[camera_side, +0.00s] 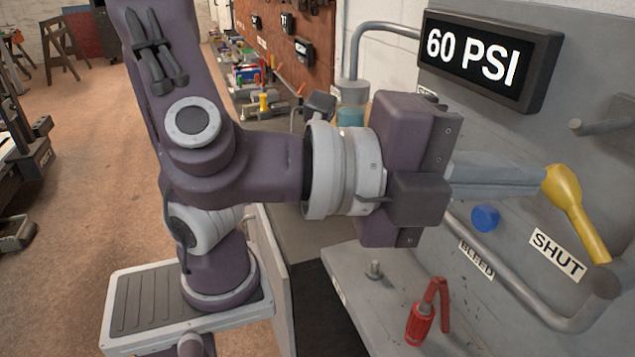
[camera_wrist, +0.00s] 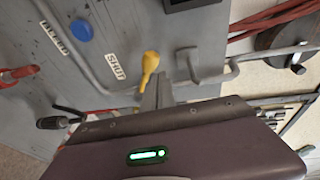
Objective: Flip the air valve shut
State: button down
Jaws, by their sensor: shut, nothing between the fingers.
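The yellow air valve handle (camera_side: 578,215) is on the grey panel. It slants down and right from its wide hub end, and its narrow end lies beside the SHUT label (camera_side: 558,255). In the wrist view the handle (camera_wrist: 150,64) is just beyond my fingertips, close to the same label (camera_wrist: 116,66). My gripper (camera_side: 541,180) is shut and empty, its fingers pointing right at the hub end of the handle. The fingertips overlap the handle's edge in the side view; I cannot tell whether they touch. In the wrist view the fingers (camera_wrist: 158,90) hide the handle's near part.
A display (camera_side: 480,58) on the panel reads 60 PSI. A blue knob (camera_side: 485,218) sits below my fingers, near a BLEED label (camera_side: 477,259). A grey pipe (camera_side: 520,290) runs along the panel. A red-handled tool (camera_side: 422,322) stands on the grey ledge below.

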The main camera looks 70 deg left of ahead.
jog(key=a+f+n+g+y, duration=0.2)
jog(key=a+f+n+y, duration=0.15)
jog(key=a, duration=0.45)
jog(key=a+f+n+g+y, duration=0.2)
jog(key=a+n+y, duration=0.25)
jog(key=a, duration=0.35)
jog(key=s+a+f+n+g, duration=0.5)
jog(key=s+f+n+g, duration=0.1)
jog(key=s, duration=0.4)
jog(key=shift+a+f+n+g+h, duration=0.15)
jog(key=shift+f+n+g+h, duration=0.25)
jog(key=shift+n, duration=0.7)
jog(key=shift+s+r, duration=0.1)
jog(key=shift+s, duration=0.05)
